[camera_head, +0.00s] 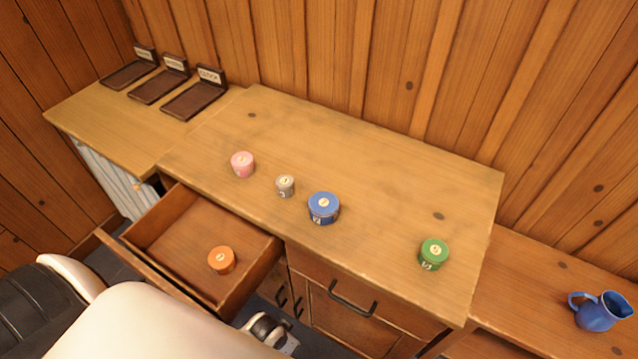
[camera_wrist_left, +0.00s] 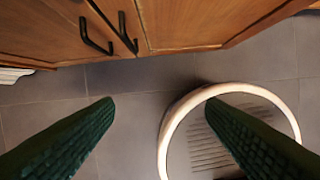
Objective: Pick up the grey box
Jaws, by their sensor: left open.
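The grey box (camera_head: 285,187) is a small round grey container with a pale label on its lid. It stands upright on the wooden counter (camera_head: 380,185) in the head view, between a pink box and a larger blue one. My left gripper (camera_wrist_left: 158,103) shows in the left wrist view as two dark green fingers, spread apart and empty. It is over the floor in front of the cabinet doors, away from the grey box. The grey box is not in the left wrist view. My right gripper is not in view.
The pink box (camera_head: 242,164), blue box (camera_head: 323,208) and green box (camera_head: 433,254) stand on the counter. An open drawer (camera_head: 165,222) below holds an orange box (camera_head: 221,260). A blue jug (camera_head: 597,311) stands at right. Dark labelled trays (camera_head: 193,98) sit at back left.

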